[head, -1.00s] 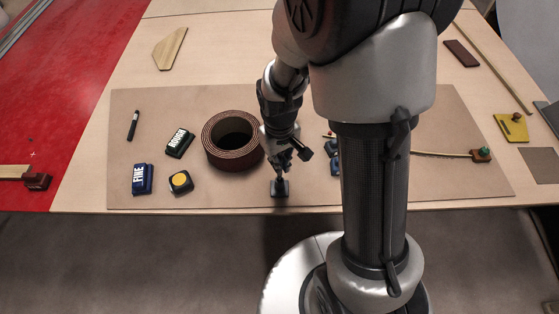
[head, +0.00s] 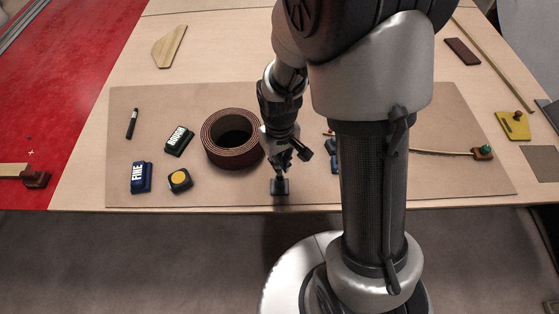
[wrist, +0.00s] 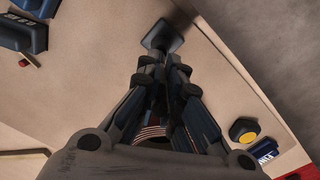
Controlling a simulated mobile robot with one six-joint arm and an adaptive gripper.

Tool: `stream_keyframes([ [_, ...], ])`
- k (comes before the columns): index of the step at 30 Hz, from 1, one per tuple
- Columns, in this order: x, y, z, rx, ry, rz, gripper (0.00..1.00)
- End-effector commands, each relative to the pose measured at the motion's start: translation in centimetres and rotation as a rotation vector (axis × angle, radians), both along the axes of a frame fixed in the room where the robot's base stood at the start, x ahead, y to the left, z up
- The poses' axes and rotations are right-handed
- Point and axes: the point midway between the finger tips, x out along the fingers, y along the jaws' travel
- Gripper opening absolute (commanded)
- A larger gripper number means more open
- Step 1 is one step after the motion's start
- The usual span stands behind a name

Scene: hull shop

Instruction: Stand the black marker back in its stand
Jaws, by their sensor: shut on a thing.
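My gripper (head: 280,173) points down near the front edge of the brown mat, right of the coiled ring. It is shut on a slim dark upright thing, taken to be the black marker (head: 279,181), mostly hidden by the fingers. Directly below is the small dark square-based stand (head: 281,191). In the wrist view the fingertips (wrist: 163,64) meet just above the stand (wrist: 165,36), and the marker's lower end appears to reach it. I cannot tell how deep it sits. Another black stick (head: 132,124) lies at the mat's left.
The brown coiled ring (head: 232,154) stands close left of my gripper. Further left are the ROUGH block (head: 179,141), the FINE block (head: 141,177) and a yellow-topped block (head: 180,180). Blue blocks (wrist: 22,35) lie on the other side, partly behind my arm. The table's front edge is close.

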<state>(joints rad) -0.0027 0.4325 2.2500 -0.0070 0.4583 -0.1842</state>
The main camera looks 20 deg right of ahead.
Motion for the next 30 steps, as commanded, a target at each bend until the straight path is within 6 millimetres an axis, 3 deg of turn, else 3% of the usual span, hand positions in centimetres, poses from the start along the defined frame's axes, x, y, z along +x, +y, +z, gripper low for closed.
stream_keyframes([
  [30,0.02,0.00,-0.58,0.000,0.000,0.000,0.00],
])
